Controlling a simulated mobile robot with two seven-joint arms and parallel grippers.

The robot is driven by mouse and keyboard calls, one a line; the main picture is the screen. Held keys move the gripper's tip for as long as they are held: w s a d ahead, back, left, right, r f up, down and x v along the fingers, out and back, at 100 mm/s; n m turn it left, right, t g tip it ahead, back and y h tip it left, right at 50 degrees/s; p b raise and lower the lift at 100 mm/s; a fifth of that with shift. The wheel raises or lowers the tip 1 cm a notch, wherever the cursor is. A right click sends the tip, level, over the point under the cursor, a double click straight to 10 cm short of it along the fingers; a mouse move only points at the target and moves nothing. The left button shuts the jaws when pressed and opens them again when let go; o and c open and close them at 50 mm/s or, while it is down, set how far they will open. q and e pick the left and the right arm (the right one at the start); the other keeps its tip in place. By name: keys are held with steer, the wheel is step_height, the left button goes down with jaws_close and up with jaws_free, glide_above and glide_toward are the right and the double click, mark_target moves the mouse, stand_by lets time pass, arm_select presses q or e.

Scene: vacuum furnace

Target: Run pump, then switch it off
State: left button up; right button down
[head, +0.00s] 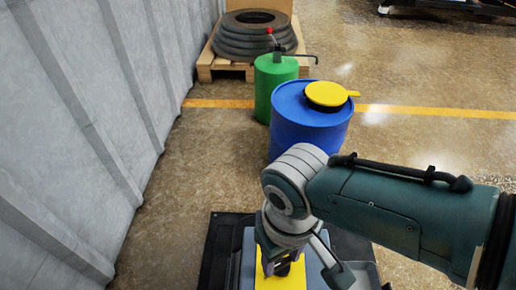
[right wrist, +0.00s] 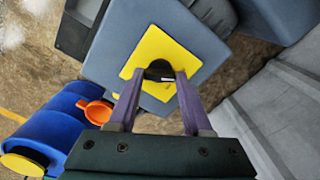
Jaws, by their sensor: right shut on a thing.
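The pump unit is a blue-grey box (head: 248,255) with a yellow plate (head: 294,281) on its upper face, at the bottom of the head view. In the right wrist view the yellow plate (right wrist: 150,48) carries a black knob (right wrist: 159,68). My right gripper (head: 278,267) reaches down over the plate. In the right wrist view the purple fingers of my right gripper (right wrist: 158,78) are on either side of the knob and shut on it. The fingers cover part of the knob, and its setting cannot be read. My left gripper is not in view.
A blue drum (head: 300,128) with a yellow lid and a green canister (head: 271,80) stand beyond the unit. Black rings (head: 252,38) lie on a wooden pallet farther back. A grey ribbed wall (head: 90,110) is on the left. An orange funnel (right wrist: 95,112) shows in the right wrist view.

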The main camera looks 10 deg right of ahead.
mark_target(282, 263)
steer(key=shift+c, duration=1.6)
jaws_free()
step_height(282, 263, up, 10)
steer(key=p, duration=0.7)
steer(key=shift+p, duration=0.4)
